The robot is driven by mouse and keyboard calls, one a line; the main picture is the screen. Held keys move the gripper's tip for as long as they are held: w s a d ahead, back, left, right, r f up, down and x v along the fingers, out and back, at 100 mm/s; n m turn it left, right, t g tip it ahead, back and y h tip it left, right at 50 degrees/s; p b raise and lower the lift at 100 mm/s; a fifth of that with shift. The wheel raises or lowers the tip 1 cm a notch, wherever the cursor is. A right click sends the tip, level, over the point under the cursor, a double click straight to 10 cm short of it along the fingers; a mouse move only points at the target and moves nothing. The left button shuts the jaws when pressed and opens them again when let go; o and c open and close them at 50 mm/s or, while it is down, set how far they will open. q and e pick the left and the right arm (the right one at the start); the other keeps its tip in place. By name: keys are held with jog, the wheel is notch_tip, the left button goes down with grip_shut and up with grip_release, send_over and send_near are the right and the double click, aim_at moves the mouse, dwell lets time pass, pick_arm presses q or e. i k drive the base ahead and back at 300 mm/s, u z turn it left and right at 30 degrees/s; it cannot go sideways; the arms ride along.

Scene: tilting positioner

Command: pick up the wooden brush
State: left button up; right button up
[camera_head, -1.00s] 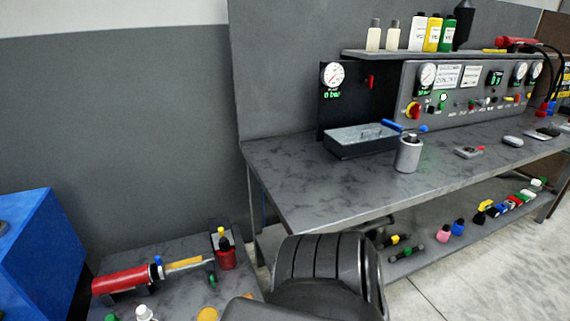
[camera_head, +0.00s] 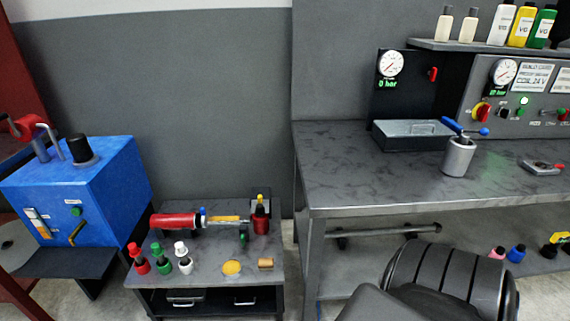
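A small brown, wood-coloured piece (camera_head: 266,263) lies near the front right corner of the low cart's top (camera_head: 212,270). It may be the wooden brush, but it is too small to tell. A yellow-orange round item (camera_head: 231,267) lies just left of it. Neither of my grippers is in view, so I cannot see what they hold.
The cart also bears a red cylindrical tool (camera_head: 175,221) and several small bottles (camera_head: 162,258). A blue machine (camera_head: 85,185) stands at left.

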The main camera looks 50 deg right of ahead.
aim_at(265, 264)
jog(key=z, duration=2.05)
